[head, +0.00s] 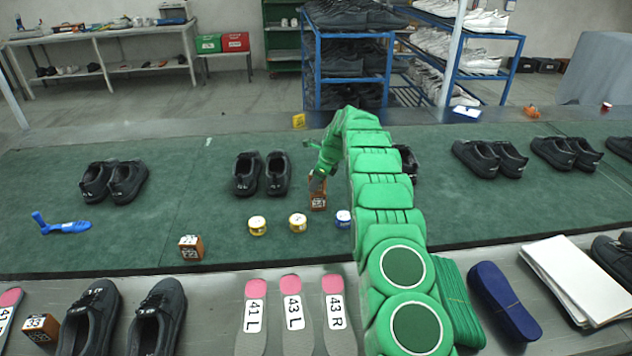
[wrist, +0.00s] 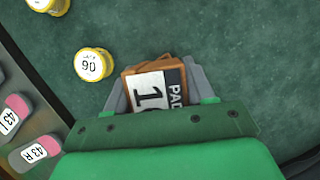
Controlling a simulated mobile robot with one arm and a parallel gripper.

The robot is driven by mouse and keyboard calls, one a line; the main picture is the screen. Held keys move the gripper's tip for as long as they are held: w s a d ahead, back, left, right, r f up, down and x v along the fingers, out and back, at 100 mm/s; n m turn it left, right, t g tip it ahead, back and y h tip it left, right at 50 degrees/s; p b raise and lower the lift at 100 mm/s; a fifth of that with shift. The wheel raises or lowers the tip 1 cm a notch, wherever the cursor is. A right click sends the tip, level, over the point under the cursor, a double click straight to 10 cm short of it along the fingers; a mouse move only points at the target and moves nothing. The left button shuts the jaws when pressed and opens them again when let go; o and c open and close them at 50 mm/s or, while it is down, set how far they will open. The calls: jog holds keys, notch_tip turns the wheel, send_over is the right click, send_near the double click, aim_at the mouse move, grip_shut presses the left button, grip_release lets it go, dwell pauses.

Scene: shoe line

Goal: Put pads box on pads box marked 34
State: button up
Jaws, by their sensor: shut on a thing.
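My gripper (head: 318,180) reaches down over the green mat and is shut on a brown pads box. In the wrist view the held pads box (wrist: 152,90) sits between the jaws (wrist: 155,95); its white label shows "PAD" and a digit 1, the rest covered. Another brown edge shows just beyond it, slightly turned; I cannot tell if that is a second box underneath. In the head view brown box faces (head: 318,202) show below the fingers, label unclear. Another brown box (head: 190,248) stands on the mat at left, its number hard to read. I cannot make out a 34.
Small tins (head: 257,226) stand left of the gripper, one (wrist: 93,65) also close by in the wrist view. Insoles (head: 293,315) and a box marked 33 (head: 40,328) are on the near bench.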

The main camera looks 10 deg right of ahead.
jog(key=shift+f, duration=0.1)
jog(key=o, duration=1.1)
jog(key=v, duration=1.2)
jog(key=s+a+r+n+g, duration=0.1)
jog(key=s+a+r+n, duration=0.2)
jog(key=s+r+n, duration=0.75)
jog(key=s+r+n+g+h, duration=0.1)
jog(key=s+r+n, duration=0.2)
jog(key=s, duration=1.6)
jog(key=s+r+n+g+h, duration=0.1)
jog(key=s+r+n+h, duration=0.15)
jog(key=s, duration=1.55)
jog(key=s+d+f+n, duration=0.1)
jog(key=s+n, duration=0.1)
jog(key=s, duration=0.5)
jog(key=s+d+f+n, duration=0.1)
jog(key=s+n, duration=0.1)
jog(key=s, duration=0.5)
jog(key=s+d+f+n, duration=0.1)
jog(key=s+f+n, duration=0.1)
jog(key=s, duration=0.5)
jog(key=shift+d+f+n+g+h, duration=0.15)
jog(key=shift+d+n+g+h, duration=0.05)
jog(key=shift+n+g+h, duration=0.15)
